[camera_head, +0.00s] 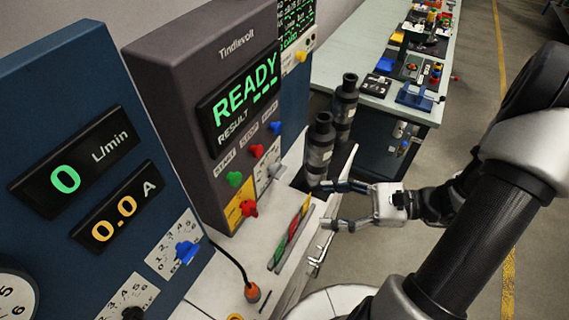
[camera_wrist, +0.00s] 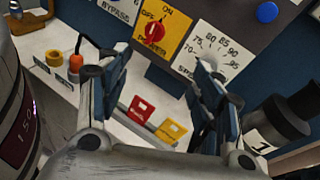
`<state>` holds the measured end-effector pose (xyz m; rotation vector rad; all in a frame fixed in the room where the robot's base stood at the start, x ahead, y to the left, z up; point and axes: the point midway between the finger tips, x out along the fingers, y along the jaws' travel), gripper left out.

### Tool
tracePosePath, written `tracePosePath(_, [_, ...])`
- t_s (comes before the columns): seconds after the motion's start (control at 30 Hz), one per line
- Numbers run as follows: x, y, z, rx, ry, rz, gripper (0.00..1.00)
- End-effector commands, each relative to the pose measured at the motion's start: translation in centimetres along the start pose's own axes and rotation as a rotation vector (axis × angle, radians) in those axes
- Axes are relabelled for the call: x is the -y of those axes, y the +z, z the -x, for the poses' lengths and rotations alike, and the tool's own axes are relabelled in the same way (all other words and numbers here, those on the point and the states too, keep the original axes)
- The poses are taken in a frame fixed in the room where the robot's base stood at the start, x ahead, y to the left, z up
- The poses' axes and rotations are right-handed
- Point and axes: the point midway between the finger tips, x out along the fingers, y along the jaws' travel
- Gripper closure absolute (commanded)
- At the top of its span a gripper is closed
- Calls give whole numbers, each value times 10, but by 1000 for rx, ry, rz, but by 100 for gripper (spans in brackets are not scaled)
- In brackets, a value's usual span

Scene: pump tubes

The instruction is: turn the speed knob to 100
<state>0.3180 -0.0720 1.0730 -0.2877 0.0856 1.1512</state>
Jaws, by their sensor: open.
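A white dial plate with numbers from about 75 to 95 (camera_wrist: 222,50) is on the grey panel in the wrist view, right of the yellow power plate. A pale knob (camera_wrist: 208,45) sits on it, partly behind my right finger. Its pointer and any speed label cannot be read. The plate also shows in the head view (camera_head: 266,172), below the Tindlevolt display. My gripper (camera_head: 327,206) is open and empty, out in front of the panel, with its fingers pointing towards it. In the wrist view my gripper (camera_wrist: 162,75) has both fingers spread, apparently clear of the knob.
A red power knob (camera_wrist: 154,32) is on the yellow plate. Red and yellow tags (camera_wrist: 171,131) lie on the white bench. Dark cylindrical fittings (camera_head: 320,148) stand beyond my gripper. A blue knob (camera_head: 187,252) is on the blue panel. An orange-ended cable (camera_head: 252,292) lies nearby.

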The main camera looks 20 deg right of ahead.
Motion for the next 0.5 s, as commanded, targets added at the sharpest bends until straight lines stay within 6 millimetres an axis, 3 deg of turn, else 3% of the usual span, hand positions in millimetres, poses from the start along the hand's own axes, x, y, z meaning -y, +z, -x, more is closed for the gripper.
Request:
tracePosePath(0.23, [21,-43,33,146,-296,-183,40])
tracePosePath(0.37, [24,-52,41,176,-361,-217,40])
tracePosePath(0.5, [28,-53,36,183,-374,-224,40])
